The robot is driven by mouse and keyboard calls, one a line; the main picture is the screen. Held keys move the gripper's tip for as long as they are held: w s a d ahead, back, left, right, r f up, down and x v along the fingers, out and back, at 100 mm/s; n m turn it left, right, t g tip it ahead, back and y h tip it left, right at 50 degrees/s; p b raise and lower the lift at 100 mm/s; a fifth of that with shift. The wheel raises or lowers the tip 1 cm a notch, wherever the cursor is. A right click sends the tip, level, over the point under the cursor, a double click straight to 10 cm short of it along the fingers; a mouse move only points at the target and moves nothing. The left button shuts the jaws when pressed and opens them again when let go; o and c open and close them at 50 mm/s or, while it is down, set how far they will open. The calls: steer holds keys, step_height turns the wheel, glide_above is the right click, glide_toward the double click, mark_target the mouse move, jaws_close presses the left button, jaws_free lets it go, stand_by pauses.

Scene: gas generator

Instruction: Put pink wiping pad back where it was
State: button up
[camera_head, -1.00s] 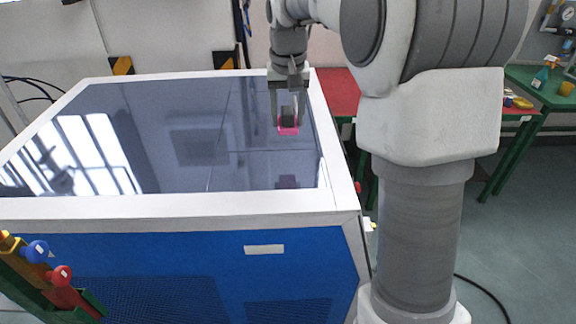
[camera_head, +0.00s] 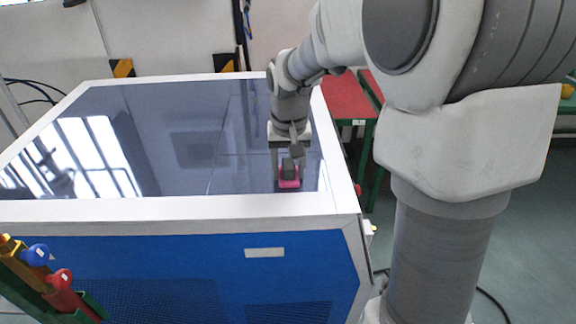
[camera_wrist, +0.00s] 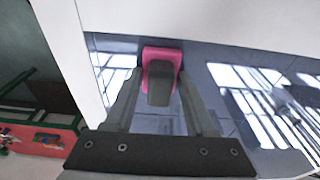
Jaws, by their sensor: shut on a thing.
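The pink wiping pad (camera_head: 289,184) has a pink base and a dark grey handle. My gripper (camera_head: 288,172) is shut on its handle, over the near right part of the glossy dark top (camera_head: 160,170) of the blue and white cabinet. In the wrist view the pad (camera_wrist: 162,55) shows between my fingers (camera_wrist: 160,100), close to the white rim. The pad is at or just above the dark surface; I cannot tell whether it touches.
The white rim (camera_head: 180,207) runs along the cabinet's edges. A red-topped table (camera_head: 347,100) stands behind on the right. A rack with coloured handles (camera_head: 50,285) is at the lower left. The middle of the dark top is clear.

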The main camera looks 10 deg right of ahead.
mark_target(289, 169)
steer(key=shift+f, duration=0.15)
steer(key=o, duration=1.3)
step_height(289, 169, up, 12)
steer(key=s, duration=0.2)
steer(key=shift+s+f+n+t, duration=0.4)
steer(key=shift+s+t, duration=0.25)
steer(key=shift+s, duration=2.55)
steer(key=shift+s+f+n+t, duration=0.35)
steer(key=shift+s+t, duration=0.25)
steer(key=shift+s, duration=2.65)
steer(key=shift+s+f+n+t, duration=0.4)
steer(key=shift+s+t, duration=0.25)
steer(key=shift+s, duration=2.55)
